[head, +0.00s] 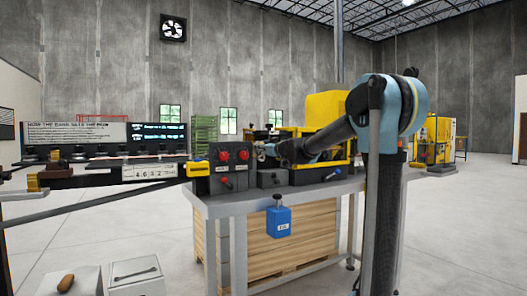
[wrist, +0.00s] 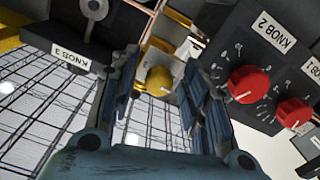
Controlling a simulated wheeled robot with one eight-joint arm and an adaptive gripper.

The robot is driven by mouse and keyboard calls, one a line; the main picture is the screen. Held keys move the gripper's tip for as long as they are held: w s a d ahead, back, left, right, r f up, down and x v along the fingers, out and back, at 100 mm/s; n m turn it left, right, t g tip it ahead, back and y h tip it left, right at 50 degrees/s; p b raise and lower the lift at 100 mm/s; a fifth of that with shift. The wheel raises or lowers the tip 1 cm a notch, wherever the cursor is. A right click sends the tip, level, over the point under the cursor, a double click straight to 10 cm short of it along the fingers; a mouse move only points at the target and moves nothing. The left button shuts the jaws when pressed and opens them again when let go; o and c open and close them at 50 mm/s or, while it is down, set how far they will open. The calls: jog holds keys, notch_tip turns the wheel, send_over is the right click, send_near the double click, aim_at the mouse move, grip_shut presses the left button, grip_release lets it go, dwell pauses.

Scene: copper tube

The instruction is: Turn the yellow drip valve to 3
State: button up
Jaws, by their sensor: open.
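The yellow drip valve shows in the wrist view as a round yellow knob (wrist: 158,80) on a pale metal plate. My gripper (wrist: 156,88) is open, with one dark padded finger on each side of the yellow knob. I cannot tell whether either finger touches it. No number or pointer on the yellow knob is readable. In the head view my gripper (head: 262,150) is at the workbench machine, just right of the red knobs, and the yellow knob cannot be made out there.
A black panel (wrist: 270,50) with red knobs (wrist: 248,84) labelled KNOB 2 and KNOB 1 stands close on the right. A black block labelled KNOB 3 (wrist: 68,52) is at upper left. A blue box (head: 279,221) hangs at the bench (head: 225,203) front. Floor is open at right.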

grip_shut()
jog(key=shift+m, duration=0.4)
jog(key=m, duration=3.5)
jog(key=shift+r, duration=0.25)
